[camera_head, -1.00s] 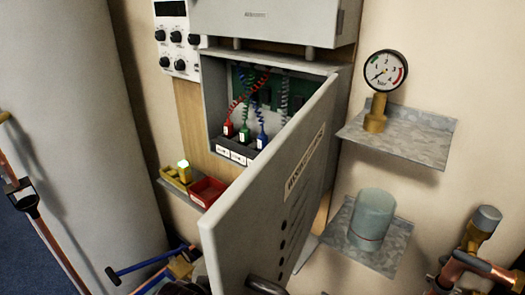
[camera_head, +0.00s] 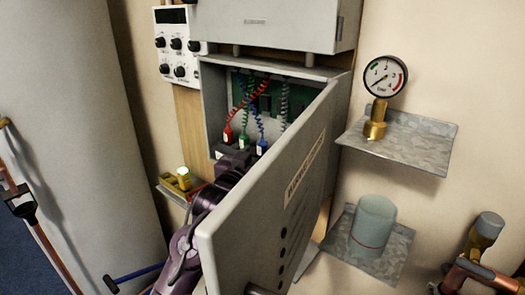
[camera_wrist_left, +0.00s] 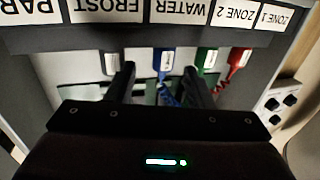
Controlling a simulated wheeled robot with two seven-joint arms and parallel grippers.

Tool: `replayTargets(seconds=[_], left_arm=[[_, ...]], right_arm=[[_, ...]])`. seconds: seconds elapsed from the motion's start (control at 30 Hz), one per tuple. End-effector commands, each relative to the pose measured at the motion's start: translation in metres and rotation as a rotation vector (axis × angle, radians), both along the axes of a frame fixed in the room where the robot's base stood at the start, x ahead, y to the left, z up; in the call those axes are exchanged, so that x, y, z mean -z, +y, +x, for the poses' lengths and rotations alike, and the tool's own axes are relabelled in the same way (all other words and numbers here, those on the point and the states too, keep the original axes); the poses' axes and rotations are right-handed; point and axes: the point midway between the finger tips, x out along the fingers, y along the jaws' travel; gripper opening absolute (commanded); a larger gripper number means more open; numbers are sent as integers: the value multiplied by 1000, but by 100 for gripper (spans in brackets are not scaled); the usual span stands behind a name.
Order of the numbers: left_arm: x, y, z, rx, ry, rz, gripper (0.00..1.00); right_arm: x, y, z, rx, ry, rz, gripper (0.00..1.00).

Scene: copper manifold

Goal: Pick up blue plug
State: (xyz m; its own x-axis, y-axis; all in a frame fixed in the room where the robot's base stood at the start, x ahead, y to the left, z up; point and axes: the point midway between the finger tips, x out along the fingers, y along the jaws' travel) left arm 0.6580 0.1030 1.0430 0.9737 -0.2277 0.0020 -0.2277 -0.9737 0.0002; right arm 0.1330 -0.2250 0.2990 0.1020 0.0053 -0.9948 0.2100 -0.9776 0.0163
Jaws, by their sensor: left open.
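The blue plug (camera_head: 262,146) stands in the open wall cabinet, with a coiled blue cord rising from it. My left gripper (camera_wrist_left: 160,72) is open and empty. In the left wrist view the blue plug appears between its two fingertips; I cannot tell how much depth separates them. In the head view my left gripper (camera_head: 236,160) reaches into the cabinet behind the door, its fingers partly hidden. My right gripper is out of view.
The red plug (camera_head: 228,136) and green plug (camera_wrist_left: 207,60) stand beside the blue one; a grey plug (camera_wrist_left: 112,66) is on its other side. The open cabinet door (camera_head: 270,205) stands close to my left arm.

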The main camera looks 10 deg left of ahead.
Motion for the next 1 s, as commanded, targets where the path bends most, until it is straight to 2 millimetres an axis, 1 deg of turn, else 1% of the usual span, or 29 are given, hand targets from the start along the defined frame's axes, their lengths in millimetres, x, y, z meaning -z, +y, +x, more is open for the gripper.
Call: replayTargets(seconds=[0.2, 0.33, 0.43, 0.63, 0.67, 1.0], left_arm=[[-4, -3, 30, -1, 1, 0, 48], [-2, -7, 45, 0, 2, 0, 48], [-1, -8, 49, 0, 3, 1, 48], [-1, -8, 50, 0, 2, 0, 48], [-1, -8, 50, 0, 2, 0, 46], [-1, -7, 49, 0, 3, 1, 2]], right_arm=[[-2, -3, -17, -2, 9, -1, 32], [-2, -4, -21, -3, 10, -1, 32], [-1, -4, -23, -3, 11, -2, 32], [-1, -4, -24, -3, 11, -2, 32], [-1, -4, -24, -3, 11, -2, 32], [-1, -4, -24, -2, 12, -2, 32]])
